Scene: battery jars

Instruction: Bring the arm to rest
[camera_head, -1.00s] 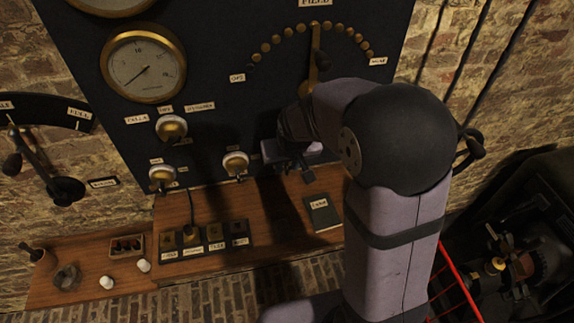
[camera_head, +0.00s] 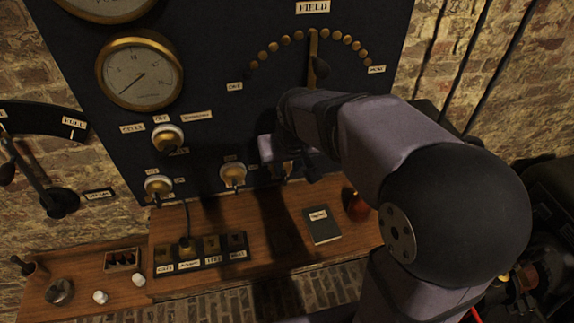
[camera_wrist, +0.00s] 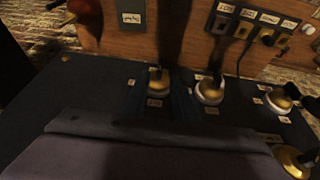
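My arm reaches in from the lower right in the head view, bent at a large dark joint. My gripper (camera_head: 292,168) hangs in front of the lower part of the dark switch panel (camera_head: 215,110), just above the wooden shelf. Its fingers are dark against the panel, and I cannot tell whether they are open or shut. I see nothing held in it. In the wrist view a brass knob (camera_wrist: 158,82) on the panel lies straight ahead. A purple-grey part of my arm fills the bottom of that view.
The shelf (camera_head: 275,215) carries a dark notebook (camera_head: 321,225), a red round object (camera_head: 357,207), a socket block (camera_head: 202,253), a small box (camera_head: 122,259) and white pieces. Brass knobs (camera_head: 232,175) and a field lever (camera_head: 313,62) stick out from the panel. Dark machinery stands at right.

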